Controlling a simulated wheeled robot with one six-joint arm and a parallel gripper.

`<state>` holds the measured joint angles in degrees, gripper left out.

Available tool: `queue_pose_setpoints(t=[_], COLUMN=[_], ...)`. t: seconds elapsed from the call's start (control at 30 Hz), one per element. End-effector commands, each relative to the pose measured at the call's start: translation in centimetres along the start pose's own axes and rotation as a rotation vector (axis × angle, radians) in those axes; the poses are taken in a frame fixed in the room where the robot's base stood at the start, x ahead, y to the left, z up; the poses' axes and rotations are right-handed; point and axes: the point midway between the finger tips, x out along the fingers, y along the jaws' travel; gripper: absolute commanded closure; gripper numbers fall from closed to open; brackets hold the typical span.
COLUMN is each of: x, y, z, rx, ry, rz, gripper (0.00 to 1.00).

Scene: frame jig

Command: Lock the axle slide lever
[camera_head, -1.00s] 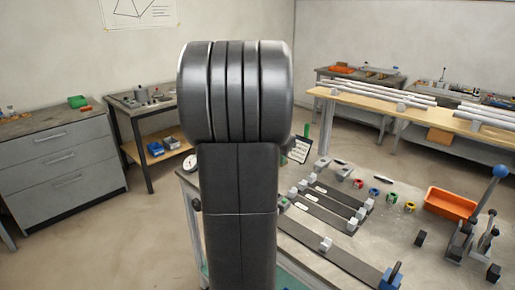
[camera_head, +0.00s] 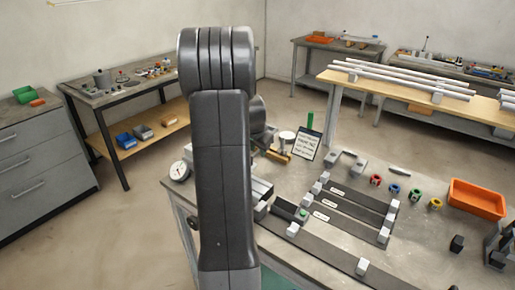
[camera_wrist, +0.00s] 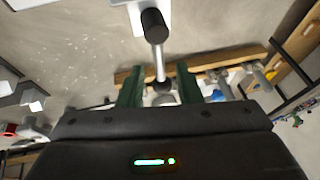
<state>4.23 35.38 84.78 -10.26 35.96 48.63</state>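In the wrist view, a lever with a black cylindrical grip (camera_wrist: 154,25) and a thin silver rod (camera_wrist: 160,62) rises from a pale plate (camera_wrist: 138,12). It looks like the axle slide lever, though I cannot be sure. The rod's end with a dark ball appears between the two green fingers of my gripper (camera_wrist: 159,90). The fingers are apart, with a gap on both sides of the rod; I cannot tell how far off it is in depth. In the head view my own arm hides my gripper.
The jig table (camera_head: 330,243) carries dark rails with grey blocks (camera_head: 362,266), coloured rings (camera_head: 415,195) and an orange bin (camera_head: 477,199). A written card (camera_head: 307,145) stands at its back and a round dial (camera_head: 180,171) at its left corner. Grey clamp parts (camera_head: 497,248) show at the right edge.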

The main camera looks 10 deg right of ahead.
Motion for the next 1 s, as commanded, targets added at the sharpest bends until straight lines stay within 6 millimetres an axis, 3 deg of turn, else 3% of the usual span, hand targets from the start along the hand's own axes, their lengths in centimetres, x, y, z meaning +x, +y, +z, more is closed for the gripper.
queue_pose_setpoints(t=[0.27, 0.43, 0.47, 1.0], x=[0.19, 0.17, 0.17, 0.44], y=[0.0, 0.0, 0.0, 0.36], z=[0.0, 0.01, 0.01, 0.19], rx=[0.0, 0.0, 0.0, 0.074], ry=[0.0, 0.0, 0.0, 0.017], rz=[0.0, 0.0, 0.0, 0.03], gripper=[0.68, 0.98, 1.0, 1.0])
